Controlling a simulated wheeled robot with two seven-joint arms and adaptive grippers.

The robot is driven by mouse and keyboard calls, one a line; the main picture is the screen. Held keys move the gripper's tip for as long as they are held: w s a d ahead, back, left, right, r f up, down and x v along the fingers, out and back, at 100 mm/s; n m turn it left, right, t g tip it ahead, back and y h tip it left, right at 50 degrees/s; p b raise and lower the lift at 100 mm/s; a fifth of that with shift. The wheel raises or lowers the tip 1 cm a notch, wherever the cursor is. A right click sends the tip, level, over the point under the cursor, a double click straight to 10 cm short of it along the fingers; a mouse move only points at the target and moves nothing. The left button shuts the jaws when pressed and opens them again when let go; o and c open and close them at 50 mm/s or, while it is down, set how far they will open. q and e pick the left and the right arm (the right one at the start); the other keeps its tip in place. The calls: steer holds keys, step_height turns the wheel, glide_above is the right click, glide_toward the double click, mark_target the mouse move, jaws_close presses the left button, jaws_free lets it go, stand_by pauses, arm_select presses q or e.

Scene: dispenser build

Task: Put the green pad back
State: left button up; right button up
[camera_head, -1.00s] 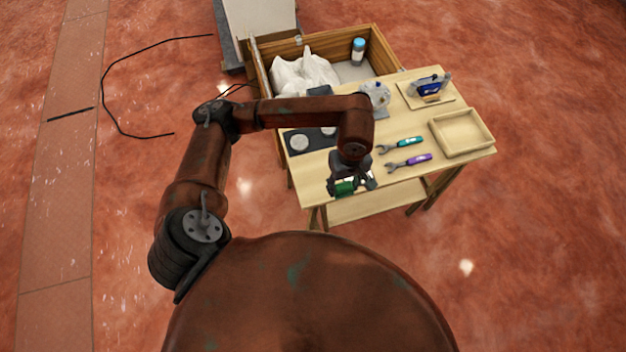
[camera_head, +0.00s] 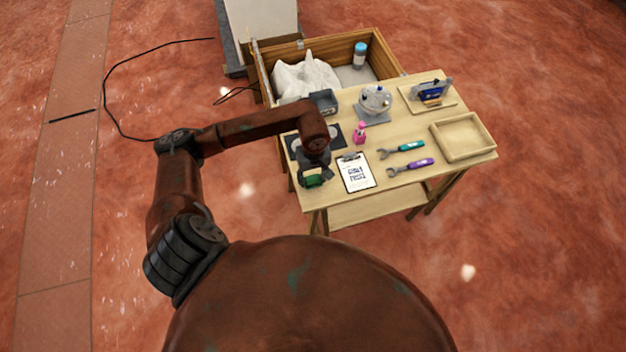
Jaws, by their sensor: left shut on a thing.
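The green pad (camera_head: 313,181) shows as a small green patch at the front left of the wooden table. My left gripper (camera_head: 314,177) is shut on the green pad, near the table's front left corner. The gripper hides part of the pad, and its height above the table is hard to judge. A dark mat (camera_head: 335,134) with pale round spots lies just behind the gripper, partly covered by my left arm. My right gripper is not in view.
A clipboard (camera_head: 356,172) lies right of the gripper. A pink bottle (camera_head: 359,133), a silver round device (camera_head: 374,103), a dark grey box (camera_head: 323,101), two wrenches (camera_head: 410,166) and an empty wooden tray (camera_head: 463,136) are on the table (camera_head: 405,187). A wooden crate (camera_head: 388,64) stands behind.

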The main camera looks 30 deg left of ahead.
mark_target(313, 177)
arm_select(q)
steer(key=shift+f, duration=0.85)
steer(key=shift+f, duration=0.1)
steer(key=o, duration=1.1)
step_height(313, 177, up, 12)
steer(key=shift+w+r+p, duration=0.1)
steer(key=shift+r+p, duration=0.05)
steer(key=shift+p, duration=0.15)
